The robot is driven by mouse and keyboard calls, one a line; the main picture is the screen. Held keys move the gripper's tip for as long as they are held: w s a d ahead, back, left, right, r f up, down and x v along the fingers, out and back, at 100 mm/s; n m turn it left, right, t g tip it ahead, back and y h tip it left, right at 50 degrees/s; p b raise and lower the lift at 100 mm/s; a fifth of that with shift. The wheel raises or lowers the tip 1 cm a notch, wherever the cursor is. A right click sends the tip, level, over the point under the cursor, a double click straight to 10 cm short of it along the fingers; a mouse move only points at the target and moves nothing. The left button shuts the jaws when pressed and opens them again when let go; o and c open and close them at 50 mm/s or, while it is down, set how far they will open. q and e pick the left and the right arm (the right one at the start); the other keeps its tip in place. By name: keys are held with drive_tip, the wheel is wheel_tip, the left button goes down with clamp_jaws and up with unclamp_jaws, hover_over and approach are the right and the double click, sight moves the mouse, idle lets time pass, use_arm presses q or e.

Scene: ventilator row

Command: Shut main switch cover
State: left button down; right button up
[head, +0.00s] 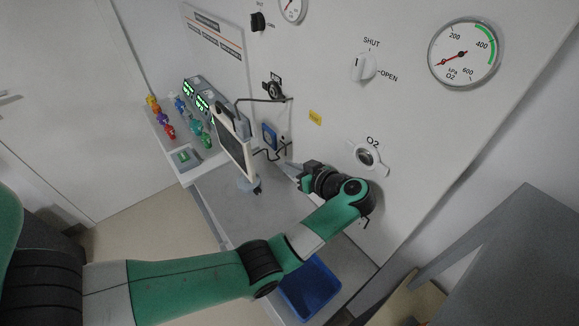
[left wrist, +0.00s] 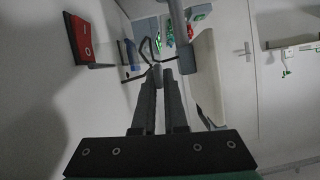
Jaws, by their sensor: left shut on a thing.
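My left gripper (head: 288,168) reaches in low beside the white wall panel, right of the tilted monitor (head: 233,141). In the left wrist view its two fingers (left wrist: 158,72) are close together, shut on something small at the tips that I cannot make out. A thin dark bent rod or cable (left wrist: 150,45) passes near the tips. A red box (left wrist: 78,38) with a grey tab sits on the wall, up and left of the fingers. I cannot tell which part is the main switch cover. My right gripper is not in view.
A blue box (head: 269,136) is close to the gripper. A blue bin (head: 309,288) lies below my arm. Coloured small items (head: 169,131) stand far left.

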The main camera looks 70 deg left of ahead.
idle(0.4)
use_arm(q)
drive_tip(key=shift+s+f+n+t+p, duration=0.25)
drive_tip(key=shift+n+t+p, duration=0.2)
drive_tip(key=shift+p, duration=0.45)
wheel_tip(320, 180, down, 8)
drive_tip(key=w+n+t+y+b, duration=0.2)
drive_tip(key=n+t+y+b, duration=0.2)
drive_tip(key=n, duration=0.8)
drive_tip(key=t+b, duration=0.1)
drive_tip(key=b, duration=0.1)
drive_tip(key=shift+w+a+b, duration=0.2)
drive_tip(key=shift+a+b, duration=0.05)
drive_tip(key=shift+b, duration=0.15)
drive_tip(key=shift+t, duration=0.25)
